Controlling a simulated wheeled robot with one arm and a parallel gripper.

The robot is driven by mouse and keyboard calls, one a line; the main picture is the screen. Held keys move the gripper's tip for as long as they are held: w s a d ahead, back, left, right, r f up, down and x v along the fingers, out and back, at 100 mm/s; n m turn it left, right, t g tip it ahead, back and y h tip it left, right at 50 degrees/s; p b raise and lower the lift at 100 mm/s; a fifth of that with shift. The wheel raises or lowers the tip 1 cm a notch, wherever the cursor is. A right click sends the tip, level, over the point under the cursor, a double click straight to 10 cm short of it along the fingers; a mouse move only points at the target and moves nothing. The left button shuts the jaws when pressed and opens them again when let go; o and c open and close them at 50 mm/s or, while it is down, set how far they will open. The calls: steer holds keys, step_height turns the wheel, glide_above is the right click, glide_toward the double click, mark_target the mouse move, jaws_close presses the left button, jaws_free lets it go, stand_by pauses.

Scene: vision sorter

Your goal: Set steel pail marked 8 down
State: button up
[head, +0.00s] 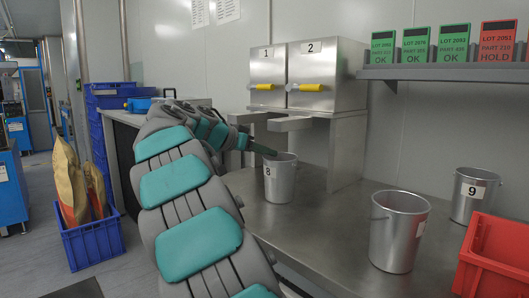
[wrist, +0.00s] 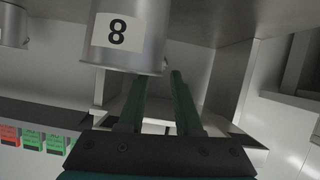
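The steel pail marked 8 (head: 281,184) stands upright, apparently on the steel table below the dispenser boxes. In the wrist view the pail (wrist: 146,30) shows upside down at the top, with its base cut off by the frame. My gripper (head: 272,152) is at the pail's rim, coming from the left. In the wrist view my gripper (wrist: 159,78) has its two green fingers apart, with a clear gap between them. One fingertip is hidden behind the rim, and the other shows just right of the pail. I see no finger pressed on the pail wall.
Dispenser boxes 1 (head: 267,72) and 2 (head: 325,72) stand behind pail 8. A shelf (head: 450,73) holds lot cards.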

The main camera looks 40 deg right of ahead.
steer(key=shift+r, duration=0.1)
steer(key=b+v, duration=0.1)
steer(key=v, duration=1.1)
